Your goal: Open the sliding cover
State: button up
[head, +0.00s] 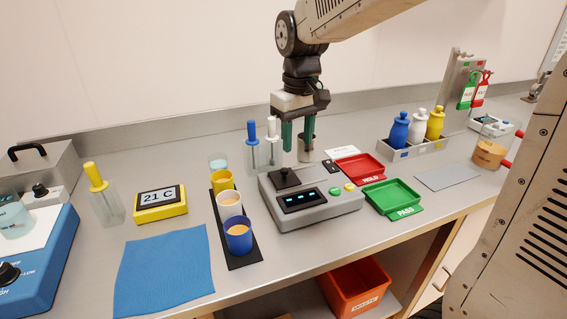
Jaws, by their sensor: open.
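A grey instrument (325,210) with a lit display stands at the middle of the bench. On its top left is a dark square plate with a black knob (285,174), which looks like the sliding cover. I cannot make out an opening beside it. My gripper (298,142) points down above the back of the instrument, open, with green-padded fingers apart. Nothing is visibly held between them. A grey metal cylinder (306,152) shows just behind and below the right finger; I cannot tell whether they touch.
Cups on a black strip (240,260) are left of the instrument. Red (360,168) and green (393,197) trays are to its right. A blue cloth (165,270) lies front left.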

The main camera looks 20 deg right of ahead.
send_over(284, 169)
notch_tip(284, 169, down, 2)
jog(key=shift+s+d+f+n, duration=0.1)
jog(key=shift+f+n, duration=0.15)
jog(key=shift+n, duration=0.05)
jog(key=shift+f, duration=0.3)
notch_tip(284, 169, down, 7)
jog(key=shift+f, duration=0.15)
grip_shut()
